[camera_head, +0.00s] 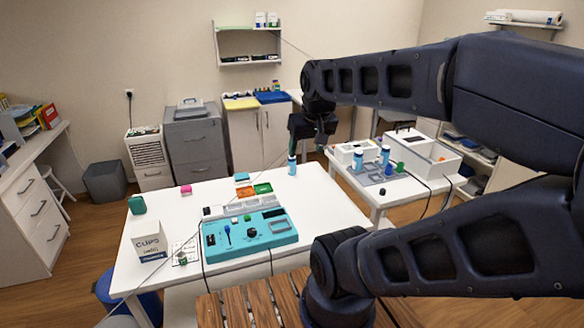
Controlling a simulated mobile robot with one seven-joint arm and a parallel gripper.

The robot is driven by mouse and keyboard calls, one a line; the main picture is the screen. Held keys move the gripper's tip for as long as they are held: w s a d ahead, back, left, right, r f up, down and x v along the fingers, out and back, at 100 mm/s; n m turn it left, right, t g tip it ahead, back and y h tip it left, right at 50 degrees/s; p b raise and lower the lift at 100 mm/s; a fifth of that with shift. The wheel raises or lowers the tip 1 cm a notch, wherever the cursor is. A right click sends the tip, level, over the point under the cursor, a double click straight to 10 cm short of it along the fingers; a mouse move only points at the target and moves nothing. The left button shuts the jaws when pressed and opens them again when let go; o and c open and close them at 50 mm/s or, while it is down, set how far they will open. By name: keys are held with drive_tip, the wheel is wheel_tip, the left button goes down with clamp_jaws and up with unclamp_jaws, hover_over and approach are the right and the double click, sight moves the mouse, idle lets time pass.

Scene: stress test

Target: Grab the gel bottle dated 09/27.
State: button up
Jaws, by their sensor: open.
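A small blue bottle with a dark cap (292,167) stands upright on the white table (318,192), near its back edge. Two similar blue bottles, one on the left (358,161) and one on the right (385,156), stand on the side table to the right. No date can be read on any bottle at this size, so I cannot tell which is dated 09/27.
A teal console (240,240) and a white clips box (149,240) stand on the white table. Small coloured blocks and trays lie around the console. A white bin (425,150) stands on the side table (408,188). The white table's right part is clear.

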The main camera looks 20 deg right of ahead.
sight(290, 160)
drive_tip(key=w+d+f+n+g+h, duration=0.2)
drive_tip(key=w+d+f+n+h, duration=0.45)
drive_tip(key=w, duration=0.55)
drive_tip(key=w+d+f+n+g+h, duration=0.25)
drive_tip(key=w+d+f+h, duration=0.35)
drive_tip(key=w+d+f, duration=0.45)
drive_tip(key=w+a+f+n+t, duration=0.3)
drive_tip(key=w+f+n+t, duration=0.1)
drive_tip(key=w+f+n, duration=0.1)
drive_tip(key=w+a+f+n+t, duration=0.3)
drive_tip(key=w+f+n+t, duration=0.2)
drive_tip(key=w, duration=0.4)
drive_tip(key=w+a+f+n+t, duration=0.3)
drive_tip(key=w+f+n+t, duration=0.1)
drive_tip(key=w+f+n, duration=0.3)
drive_tip(key=shift+w+a+n+t+y, duration=0.15)
drive_tip(key=shift+n+t+y, duration=0.15)
drive_tip(key=shift+n, duration=0.6)
drive_tip(key=x, duration=0.5)
drive_tip(key=shift+r+x, duration=0.15)
drive_tip(key=shift+x, duration=1.3)
drive_tip(key=shift+r+x, duration=0.2)
drive_tip(key=shift+x, duration=1.2)
drive_tip(key=shift+a, duration=0.1)
drive_tip(key=c, duration=1.1)
